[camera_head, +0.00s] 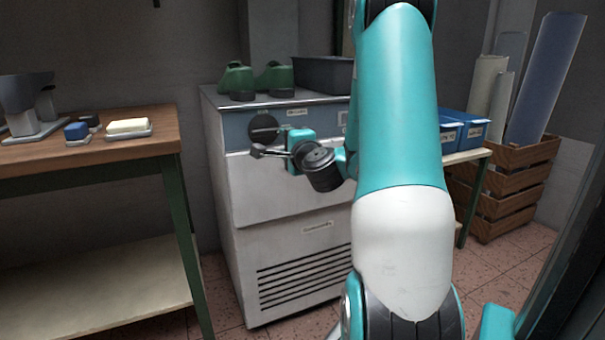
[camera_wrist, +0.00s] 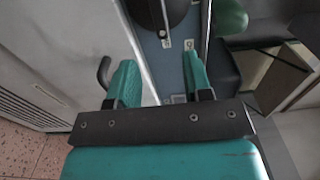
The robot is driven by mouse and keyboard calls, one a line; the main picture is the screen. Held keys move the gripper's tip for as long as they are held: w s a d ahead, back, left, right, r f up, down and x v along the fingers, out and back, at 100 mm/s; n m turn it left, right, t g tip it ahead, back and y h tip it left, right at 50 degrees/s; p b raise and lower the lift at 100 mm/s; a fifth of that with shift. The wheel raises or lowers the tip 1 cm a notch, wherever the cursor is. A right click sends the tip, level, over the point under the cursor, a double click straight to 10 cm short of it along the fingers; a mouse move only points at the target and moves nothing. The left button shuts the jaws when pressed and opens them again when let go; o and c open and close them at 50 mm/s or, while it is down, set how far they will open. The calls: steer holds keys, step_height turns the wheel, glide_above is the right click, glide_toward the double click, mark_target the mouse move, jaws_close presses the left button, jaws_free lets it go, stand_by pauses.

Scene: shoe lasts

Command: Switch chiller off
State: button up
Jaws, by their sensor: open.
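The chiller (camera_head: 285,190) is a white cabinet with a blue-grey control strip (camera_head: 235,128) along its top front. A round black dial (camera_head: 264,128) sits on that strip; in the wrist view a dark round part, likely the same dial (camera_wrist: 150,12), is cut by the top edge. My gripper (camera_head: 298,138) is at the chiller's front, just right of the dial. In the wrist view my gripper (camera_wrist: 160,75) shows two teal fingers apart with nothing between them, the strip beyond. The dial's pointer setting is too small to read.
A dark handle (camera_head: 260,151) juts from the chiller's front below the dial, close to my gripper. Green shoe lasts (camera_head: 238,80) and a grey bin (camera_head: 323,74) stand on top. A wooden bench (camera_head: 90,152) is at left, blue bins (camera_head: 462,130) at right.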

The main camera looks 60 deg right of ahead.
steer(key=b+v, duration=0.8)
steer(key=b, duration=0.3)
steer(key=shift+s, duration=0.15)
stand_by(0.3)
